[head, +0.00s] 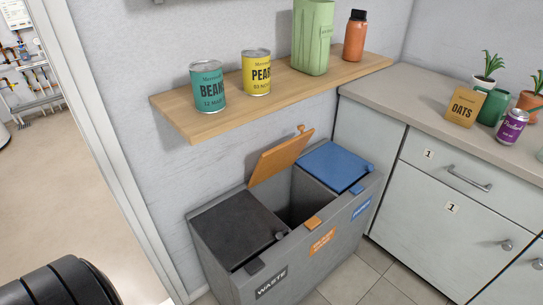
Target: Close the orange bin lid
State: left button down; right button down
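The orange bin lid (281,157) stands tilted up at the back of the middle compartment, near the wall, with a small knob on its raised edge. The middle compartment (297,206) below it is open and dark inside. The grey bin unit (218,273) has three compartments, with an orange label (322,242) on the middle front. The black lid (236,229) on the left and the blue lid (333,166) on the right look shut. Neither of my grippers is in view.
A wooden shelf (290,92) with a bean can (208,87), a yellow can (256,73), a green container (312,38) and an orange bottle (355,36) overhangs the bins. A cabinet (443,195) stands close on the right. A dark rounded part of mine fills the lower left.

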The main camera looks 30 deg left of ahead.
aim_at(270, 162)
jog(key=k+j, duration=0.15)
jog(key=j, duration=0.25)
jog(key=k+j+z, duration=0.15)
jog(key=j, duration=0.2)
jog(key=k+j, duration=0.2)
jog(key=j, duration=0.15)
jog(key=k+j+z, duration=0.15)
jog(key=j, duration=0.25)
jog(key=j+z, duration=0.1)
jog(key=j, duration=0.6)
jog(key=k+j, duration=0.15)
jog(key=j, duration=0.55)
jog(key=j+z, duration=0.15)
jog(key=j, duration=0.55)
jog(key=k, duration=0.05)
